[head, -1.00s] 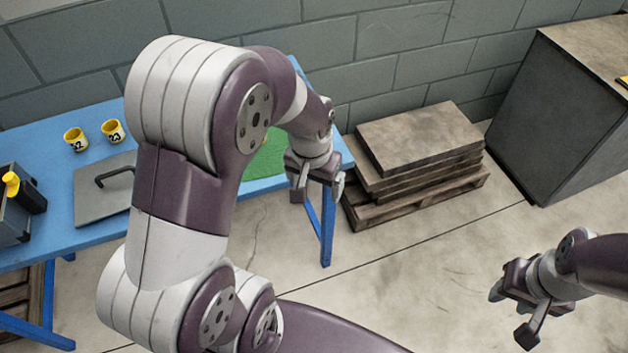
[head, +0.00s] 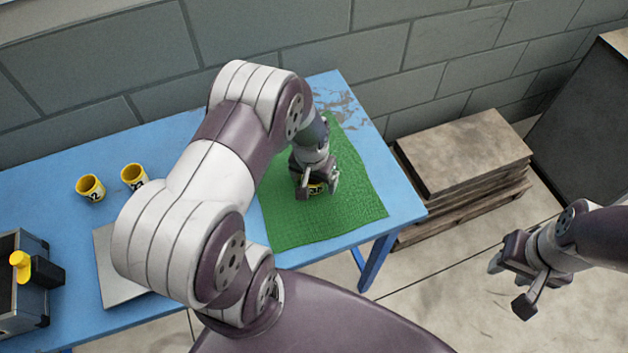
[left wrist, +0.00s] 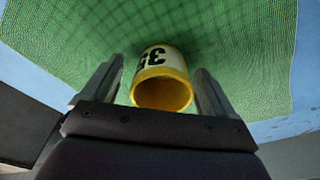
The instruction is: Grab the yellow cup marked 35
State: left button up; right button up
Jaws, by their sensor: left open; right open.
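The yellow cup marked 35 (left wrist: 162,78) stands on the green mat (head: 355,208), between the open fingers of my left gripper (left wrist: 158,85). Its rim is yellow, and its white band with black digits looks upside down in the left wrist view. A gap shows on each side between cup and fingers. In the head view my left gripper (head: 318,190) is over the mat and mostly hides the cup (head: 316,189). My right gripper (head: 510,285) is open and empty, off to the right above the floor.
Two other yellow cups, one (head: 91,188) and another marked 23 (head: 133,176), stand on the blue table (head: 40,215). A grey plate (head: 112,265) and a dark box (head: 25,300) with a yellow-topped item (head: 38,268) are at left. Stacked slabs (head: 465,155) lie right of the table.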

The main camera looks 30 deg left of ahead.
pick_arm(q)
jog(key=shift+a, duration=0.15)
jog(key=shift+c, duration=1.2)
jog(key=c, duration=0.9)
